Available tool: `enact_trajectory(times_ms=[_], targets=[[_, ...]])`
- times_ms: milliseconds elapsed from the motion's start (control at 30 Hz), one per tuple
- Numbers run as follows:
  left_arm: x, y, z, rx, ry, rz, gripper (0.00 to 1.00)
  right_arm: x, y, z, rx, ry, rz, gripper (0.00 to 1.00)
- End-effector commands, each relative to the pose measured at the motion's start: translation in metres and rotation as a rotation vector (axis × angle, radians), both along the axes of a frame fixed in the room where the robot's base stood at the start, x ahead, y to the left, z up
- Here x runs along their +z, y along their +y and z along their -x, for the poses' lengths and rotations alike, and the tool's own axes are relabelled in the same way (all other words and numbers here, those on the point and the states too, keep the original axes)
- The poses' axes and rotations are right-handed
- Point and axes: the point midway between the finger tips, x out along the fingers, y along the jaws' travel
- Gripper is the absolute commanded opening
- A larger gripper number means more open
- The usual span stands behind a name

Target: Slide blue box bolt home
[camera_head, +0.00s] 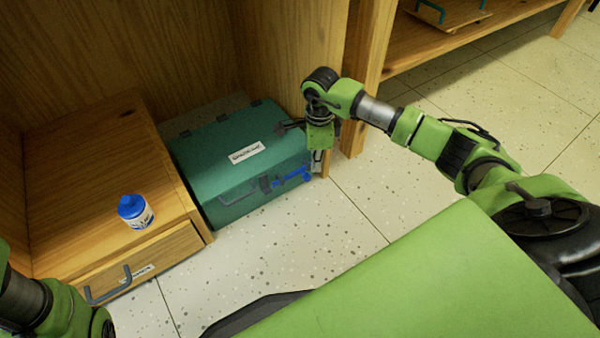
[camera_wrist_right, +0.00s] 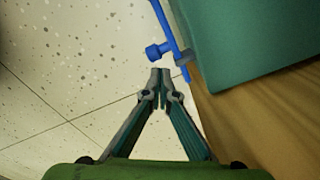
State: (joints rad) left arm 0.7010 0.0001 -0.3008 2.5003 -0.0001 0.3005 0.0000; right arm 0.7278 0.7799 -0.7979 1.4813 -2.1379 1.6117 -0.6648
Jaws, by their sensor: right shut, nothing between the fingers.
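A teal box (camera_head: 220,167) with a white label and a grey handle sits on the floor, its lid down, between a low wooden cabinet and a wooden post. A blue bolt (camera_head: 292,177) is on its front face near the right end. In the right wrist view the bolt's knob (camera_wrist_right: 157,52) sticks out from the box's side. My right gripper (camera_head: 316,168) is at the box's right front corner. In the wrist view the fingertips (camera_wrist_right: 160,75) are together and empty, just short of the knob with a small gap. Part of my left arm shows at the lower left; its gripper is out of frame.
A low wooden cabinet (camera_head: 90,185) with a grey-handled drawer stands left of the box. A blue-capped bottle (camera_head: 136,211) stands on it. A wooden post (camera_head: 372,70) rises close behind my right arm. The speckled floor (camera_head: 270,245) in front is clear.

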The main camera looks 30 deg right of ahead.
Motion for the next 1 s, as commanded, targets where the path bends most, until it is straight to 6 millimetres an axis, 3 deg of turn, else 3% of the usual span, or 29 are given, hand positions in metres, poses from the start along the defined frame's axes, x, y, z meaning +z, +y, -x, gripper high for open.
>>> enact_trajectory(times_ms=[567, 1000], targets=[[0.0, 0.0, 0.0, 0.001, 0.001, 0.0, 0.0, 0.0, 0.0, 0.0, 0.0, 0.0, 0.0, 0.0], [-0.009, 0.0, -0.001, 0.001, 0.001, 0.0, 0.0, -0.016, 0.0, 0.0, 0.0, 0.0, 0.0, 0.0]])
